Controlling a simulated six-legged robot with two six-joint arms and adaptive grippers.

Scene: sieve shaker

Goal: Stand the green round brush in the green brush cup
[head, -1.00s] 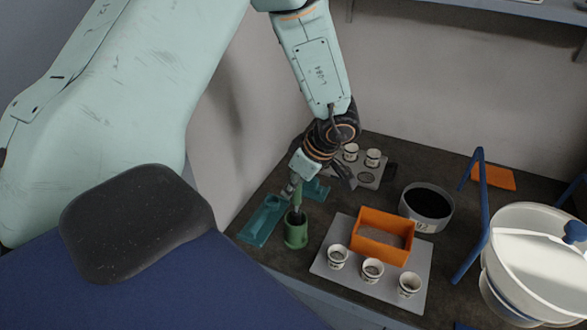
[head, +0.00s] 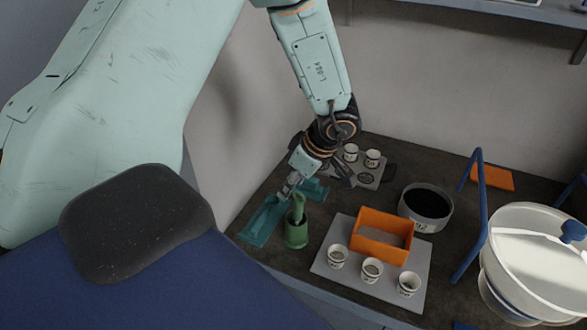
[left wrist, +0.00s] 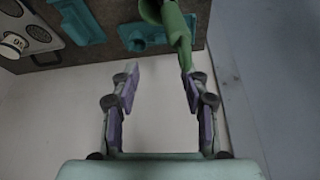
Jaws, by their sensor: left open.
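The green round brush (head: 298,207) stands in the green brush cup (head: 296,236), with its upper part showing above the rim and leaning slightly. My left gripper (head: 288,188) is just behind and left of the brush top. In the left wrist view, my left gripper (left wrist: 160,78) is open with an empty gap between its fingers. There the brush (left wrist: 183,38) reaches from the cup (left wrist: 150,10) to near the right finger; I cannot tell whether they touch. The brush's lower end is hidden inside the cup. My right gripper is not in view.
A teal holder (head: 262,222) lies left of the cup. A dark-filled round pan (head: 426,222), a blue frame (head: 468,255) and a large white bowl (head: 530,280) stand farther right.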

